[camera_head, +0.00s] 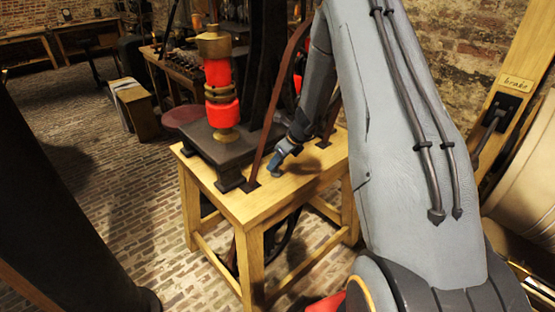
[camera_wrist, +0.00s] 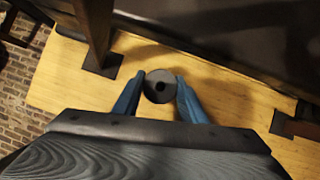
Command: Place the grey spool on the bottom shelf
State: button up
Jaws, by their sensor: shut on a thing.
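The grey spool (camera_wrist: 160,86) is a small dark grey round piece with a hole in its middle, seen end-on in the wrist view. It sits between the two blue fingers of my gripper (camera_wrist: 158,92), which are shut on it. In the head view my gripper (camera_head: 279,165) is low over the wooden table top (camera_head: 313,172), right of the machine's dark base. The spool cannot be made out there. Whether it touches the table top is unclear. I cannot make out a bottom shelf in either view.
A machine with a red and brass column (camera_head: 220,90) stands on the table, with dark posts and feet close to my gripper. Under the table are wooden rails (camera_head: 215,262). A brake lever (camera_head: 490,130) is at the right. Brick floor (camera_head: 80,200) is open at left.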

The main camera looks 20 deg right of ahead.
jog(key=shift+f, duration=0.25)
jog(key=o, duration=1)
